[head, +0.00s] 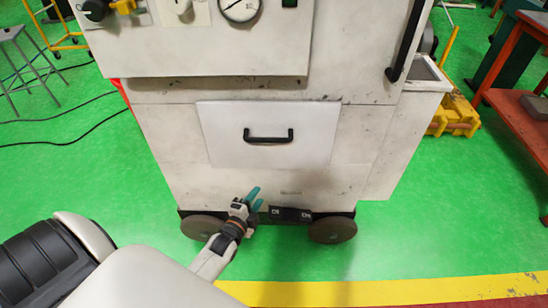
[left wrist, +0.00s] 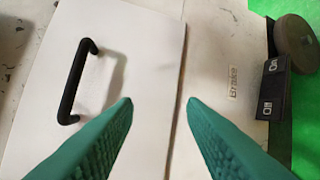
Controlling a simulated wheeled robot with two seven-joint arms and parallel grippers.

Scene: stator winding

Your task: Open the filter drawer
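The filter drawer (head: 225,143) is a white panel low on the front of a worn white machine. It looks flush with the front. Its black bar handle (head: 268,140) sits at the panel's middle, and the handle also shows at upper left in the left wrist view (left wrist: 76,82). My left gripper (head: 253,197) is below the drawer, near the machine's base, with teal fingers apart and nothing between them. In the left wrist view its fingertips (left wrist: 160,103) lie over the panel's lower edge, apart from the handle. My right gripper is not seen.
A black brake pedal (head: 290,213) and dark wheels (head: 332,229) are at the machine's base. A tall black handle (head: 407,42) is at upper right. A red table (head: 515,105) stands at the right. Green floor with a yellow stripe (head: 390,291) lies in front.

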